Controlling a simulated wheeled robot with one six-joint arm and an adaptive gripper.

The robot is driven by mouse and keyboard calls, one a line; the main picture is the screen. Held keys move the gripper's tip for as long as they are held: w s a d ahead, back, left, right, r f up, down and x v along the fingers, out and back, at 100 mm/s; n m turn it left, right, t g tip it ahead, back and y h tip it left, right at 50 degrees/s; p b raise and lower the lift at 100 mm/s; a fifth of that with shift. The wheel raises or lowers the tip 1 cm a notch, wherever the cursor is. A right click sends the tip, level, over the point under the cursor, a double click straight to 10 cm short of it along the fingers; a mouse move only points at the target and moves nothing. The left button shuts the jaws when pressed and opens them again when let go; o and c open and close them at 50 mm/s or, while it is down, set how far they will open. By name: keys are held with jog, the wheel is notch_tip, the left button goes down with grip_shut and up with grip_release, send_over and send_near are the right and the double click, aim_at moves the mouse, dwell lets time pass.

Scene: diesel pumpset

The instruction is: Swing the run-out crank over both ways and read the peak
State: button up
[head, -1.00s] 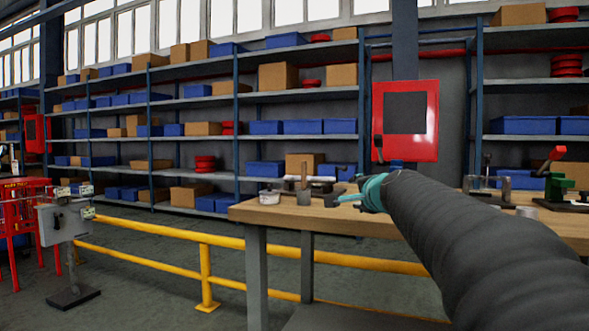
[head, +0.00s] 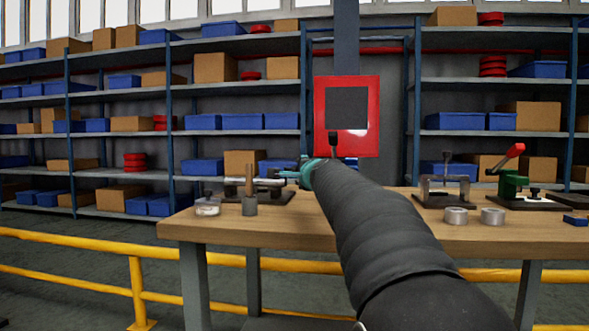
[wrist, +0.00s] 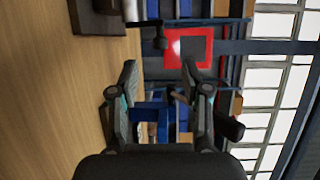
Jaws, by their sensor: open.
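My gripper (head: 287,174) is teal and dark and hangs over the bench. In the wrist view its two fingers (wrist: 159,66) are apart with nothing between them. A dark-based fixture with a grey bar (head: 262,188) sits on the bench behind and beside my gripper; part is hidden. A black knob on a thin stem (head: 333,139) stands up behind my arm, its lower end hidden. The wrist view shows a black knob (wrist: 160,42) just beyond the fingers, apparently not gripped. I cannot tell for sure which part is the run-out crank, and no dial face is readable.
The wooden bench (head: 225,230) holds a jar (head: 207,206), a cup with a wooden handle (head: 249,205), two metal rings (head: 456,216), a grey press-like fixture (head: 441,190) and a green tool with a red handle (head: 511,180). A yellow rail (head: 75,243) runs below. Shelves stand behind.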

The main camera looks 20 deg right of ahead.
aim_at(295, 171)
jog(key=p+x, duration=0.2)
jog(key=x, duration=0.7)
jog(key=shift+p, duration=0.3)
grip_shut()
jog(key=shift+f, duration=0.1)
